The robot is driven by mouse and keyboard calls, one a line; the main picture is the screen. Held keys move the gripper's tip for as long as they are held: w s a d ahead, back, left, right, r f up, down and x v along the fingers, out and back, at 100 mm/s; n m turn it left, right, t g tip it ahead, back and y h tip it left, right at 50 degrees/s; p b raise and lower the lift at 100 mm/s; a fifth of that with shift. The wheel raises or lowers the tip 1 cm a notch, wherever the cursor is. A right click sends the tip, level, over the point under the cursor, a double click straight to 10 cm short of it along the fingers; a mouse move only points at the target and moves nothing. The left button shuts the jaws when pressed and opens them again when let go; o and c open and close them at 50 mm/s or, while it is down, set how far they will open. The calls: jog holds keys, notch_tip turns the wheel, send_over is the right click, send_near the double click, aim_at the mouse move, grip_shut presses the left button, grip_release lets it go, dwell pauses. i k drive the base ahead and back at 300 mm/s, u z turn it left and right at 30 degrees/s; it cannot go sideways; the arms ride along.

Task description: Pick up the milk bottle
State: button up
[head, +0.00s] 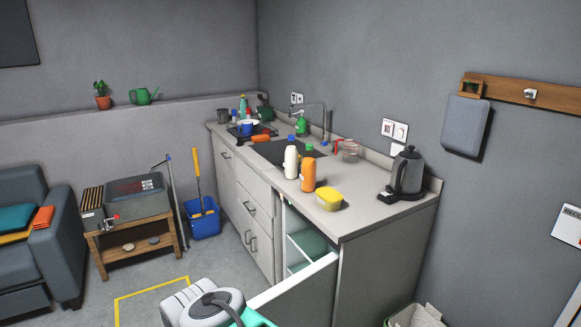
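A white bottle (291,162) with a blue cap, which looks like the milk bottle, stands upright on the kitchen counter (372,205). It is just in front of the dark sink. An orange bottle (308,175) with a green cap stands close to its right and nearer to me. The white bottle's body is mostly in clear view. I cannot make out my gripper in this view. A grey and white rounded part with a dark hose shows at the bottom edge, and it looks like part of my arm. No gripper is seen at the bottle.
A yellow tub (329,199), a black kettle (406,172) and a clear jug (348,150) stand on the counter. The sink tap (322,118) rises behind the bottles. A pull-out drawer (292,288) stands open below the counter. A blue bucket (203,222) is on the floor, left of the cabinets.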

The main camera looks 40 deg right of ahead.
aim_at(292, 154)
jog(key=u, duration=0.8)
jog(key=i, duration=3.2)
jog(key=z, duration=3.75)
jog(key=i, duration=1.55)
jog(key=u, duration=1.2)
